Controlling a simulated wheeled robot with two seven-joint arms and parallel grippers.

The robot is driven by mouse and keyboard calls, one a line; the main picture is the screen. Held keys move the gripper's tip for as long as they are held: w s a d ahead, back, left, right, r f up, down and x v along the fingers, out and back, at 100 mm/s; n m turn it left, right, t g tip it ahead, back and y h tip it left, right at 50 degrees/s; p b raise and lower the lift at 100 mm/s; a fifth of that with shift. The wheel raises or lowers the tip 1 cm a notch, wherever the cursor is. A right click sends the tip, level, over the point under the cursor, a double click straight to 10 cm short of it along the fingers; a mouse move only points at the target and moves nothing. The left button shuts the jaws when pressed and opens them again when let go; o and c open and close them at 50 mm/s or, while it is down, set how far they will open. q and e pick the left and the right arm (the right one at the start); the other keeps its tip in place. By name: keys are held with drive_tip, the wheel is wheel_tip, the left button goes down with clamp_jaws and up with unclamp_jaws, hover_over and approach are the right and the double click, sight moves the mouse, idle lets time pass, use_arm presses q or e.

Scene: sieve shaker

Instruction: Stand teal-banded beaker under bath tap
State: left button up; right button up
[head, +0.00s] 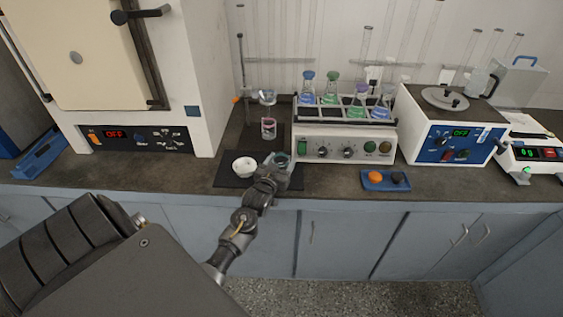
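The teal-banded beaker (283,159) stands at the front of the bench, on or beside a dark mat. My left gripper (273,168) is right at its near side and partly covers it. I cannot tell whether the fingers are closed on the glass. The blue-fronted white bath (452,128), its display reading OFF, stands to the right with a round lid on top. I cannot make out its tap clearly. My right gripper is out of view.
A white bowl (244,167) sits left of my gripper, and a pink-banded beaker (268,129) stands behind it. A shaker (345,147) with stoppered flasks stands between beaker and bath. A blue tray (386,184) with orange and dark items lies in front.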

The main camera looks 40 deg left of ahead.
use_arm(q)
drive_tip(key=shift+o, duration=0.6)
